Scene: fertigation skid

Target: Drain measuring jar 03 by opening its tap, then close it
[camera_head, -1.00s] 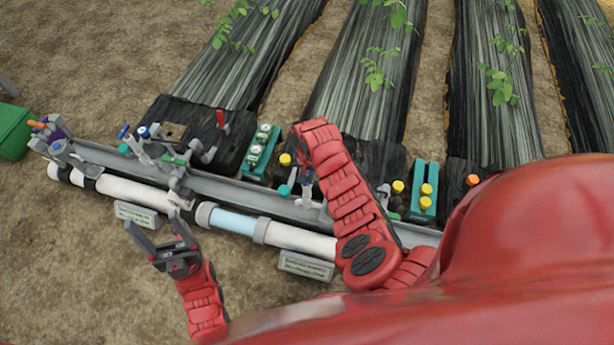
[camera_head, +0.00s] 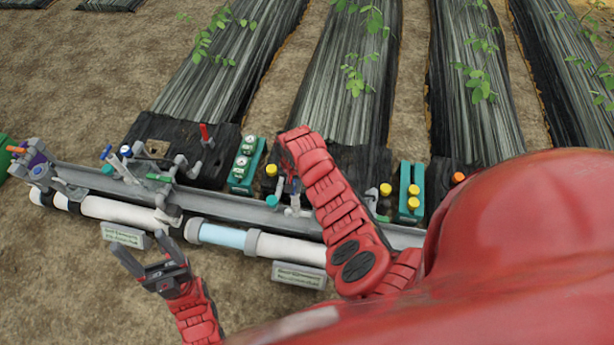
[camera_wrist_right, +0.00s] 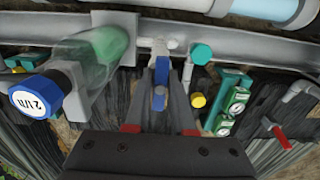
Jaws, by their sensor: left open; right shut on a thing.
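In the right wrist view, my right gripper (camera_wrist_right: 160,88) is shut on a blue tap handle (camera_wrist_right: 161,68), with grey fingers on both sides of it. The handle lies at a pale fitting on the grey rail. Just left of it is a clear measuring jar (camera_wrist_right: 84,58) with green at its far end and a blue end piece (camera_wrist_right: 38,96). Its label is too unclear to read as a jar number. In the head view my right forearm hides the right gripper and most of that area. My left gripper (camera_head: 140,262) is open and empty, in front of the pipe.
The grey rail (camera_head: 235,208) and white pipe (camera_head: 108,208) run across the skid. A red-handled valve (camera_head: 205,133), a green gauge block (camera_head: 246,165) and yellow-capped teal units (camera_head: 410,190) stand behind. Signs (camera_head: 299,275) hang in front. Bare soil lies at the front left.

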